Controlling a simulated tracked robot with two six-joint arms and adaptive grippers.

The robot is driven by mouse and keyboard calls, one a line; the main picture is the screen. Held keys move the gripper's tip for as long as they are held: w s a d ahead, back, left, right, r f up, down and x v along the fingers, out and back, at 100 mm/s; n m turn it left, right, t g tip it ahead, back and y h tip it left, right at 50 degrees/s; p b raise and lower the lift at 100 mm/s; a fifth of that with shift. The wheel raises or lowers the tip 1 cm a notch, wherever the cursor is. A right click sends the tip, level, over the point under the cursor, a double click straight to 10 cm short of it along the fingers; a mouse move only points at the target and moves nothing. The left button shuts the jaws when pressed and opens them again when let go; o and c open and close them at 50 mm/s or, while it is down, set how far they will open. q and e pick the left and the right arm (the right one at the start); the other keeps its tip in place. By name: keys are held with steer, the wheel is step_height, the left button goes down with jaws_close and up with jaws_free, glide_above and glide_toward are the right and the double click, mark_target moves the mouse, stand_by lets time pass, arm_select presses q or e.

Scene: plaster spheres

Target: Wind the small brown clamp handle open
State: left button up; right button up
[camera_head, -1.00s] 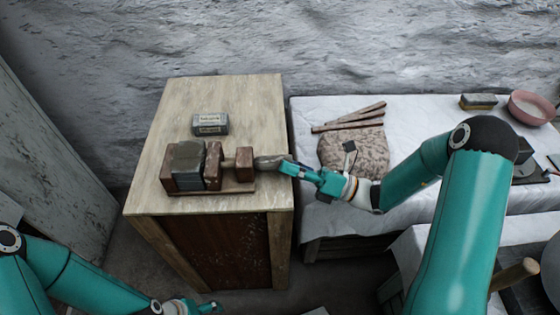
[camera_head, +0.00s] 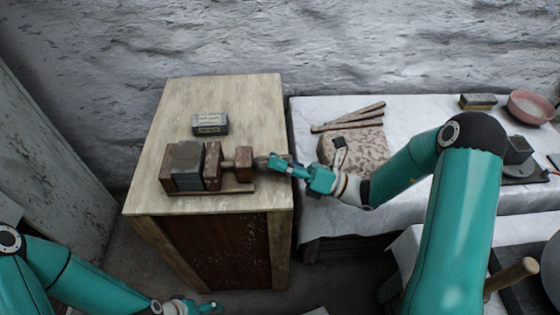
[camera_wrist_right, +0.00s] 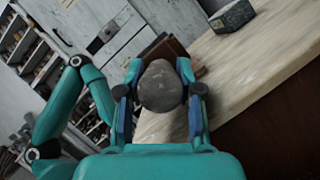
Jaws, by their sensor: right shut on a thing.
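The brown wooden clamp (camera_head: 213,167) stands on the wooden cabinet top, with a grey-green block (camera_head: 187,160) between its jaws. Its small handle (camera_head: 261,162) sticks out at the right end, near the cabinet's right edge. My right gripper (camera_head: 273,163) is shut on the handle from the right. In the right wrist view the handle's rounded grey-brown end (camera_wrist_right: 161,87) sits between the two fingers, with the clamp body behind it. My left gripper (camera_head: 205,306) is low at the bottom edge, away from the clamp; its fingers are too small to read.
A small labelled box (camera_head: 210,124) lies on the cabinet top (camera_head: 245,100) behind the clamp. To the right, a white-covered table (camera_head: 300,120) holds a speckled round slab (camera_head: 365,148), wooden sticks (camera_head: 350,117) and a pink bowl (camera_head: 530,107). The cabinet's back area is clear.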

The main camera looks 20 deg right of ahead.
steer(key=shift+f+n+g+y, duration=0.1)
steer(key=shift+n+g+y, duration=0.25)
steer(key=shift+n, duration=0.65)
steer(key=o, duration=0.9)
steer(key=v, duration=1.2)
